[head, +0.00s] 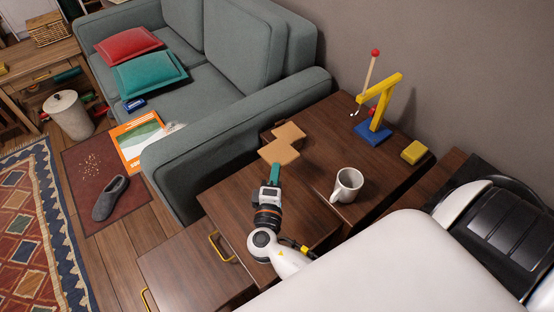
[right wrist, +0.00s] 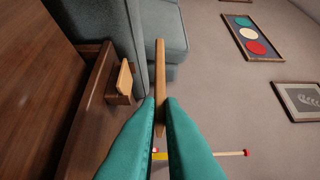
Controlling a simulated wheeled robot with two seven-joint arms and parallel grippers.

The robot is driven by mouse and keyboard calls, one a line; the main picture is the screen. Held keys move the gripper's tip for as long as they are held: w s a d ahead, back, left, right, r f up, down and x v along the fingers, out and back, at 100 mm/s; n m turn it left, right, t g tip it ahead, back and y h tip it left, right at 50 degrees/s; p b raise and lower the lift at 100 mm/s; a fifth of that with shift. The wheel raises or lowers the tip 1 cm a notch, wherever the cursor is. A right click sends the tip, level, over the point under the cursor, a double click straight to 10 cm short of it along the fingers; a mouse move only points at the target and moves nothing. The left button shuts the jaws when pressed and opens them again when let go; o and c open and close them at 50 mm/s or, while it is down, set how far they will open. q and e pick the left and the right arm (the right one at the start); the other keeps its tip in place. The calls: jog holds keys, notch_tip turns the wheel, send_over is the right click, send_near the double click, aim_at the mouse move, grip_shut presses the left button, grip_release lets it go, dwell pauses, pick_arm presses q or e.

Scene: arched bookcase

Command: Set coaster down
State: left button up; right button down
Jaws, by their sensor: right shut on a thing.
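A light wooden coaster (head: 278,154) is in the teal fingers of my right gripper (head: 275,173). In the right wrist view the fingertips (right wrist: 160,103) are shut on this coaster (right wrist: 160,70), seen edge-on. A second light wooden piece (head: 289,132) shows just behind it in the head view. In the right wrist view that piece (right wrist: 125,79) leans in a small wooden holder (right wrist: 116,99) by the edge of dark wood. The held coaster appears above the dark wooden cabinet top (head: 318,135); its exact height I cannot tell. My left gripper is not in view.
A white mug (head: 347,185) stands right of my gripper. A yellow crane toy with a blue base (head: 372,132) and a yellow block (head: 414,152) stand farther right. The grey sofa (head: 220,120) borders the cabinet's left. Lower wooden surfaces with brass handles (head: 221,247) lie nearer.

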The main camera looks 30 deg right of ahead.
jog(key=shift+s+a+r, duration=0.1)
jog(key=shift+s+a, duration=0.15)
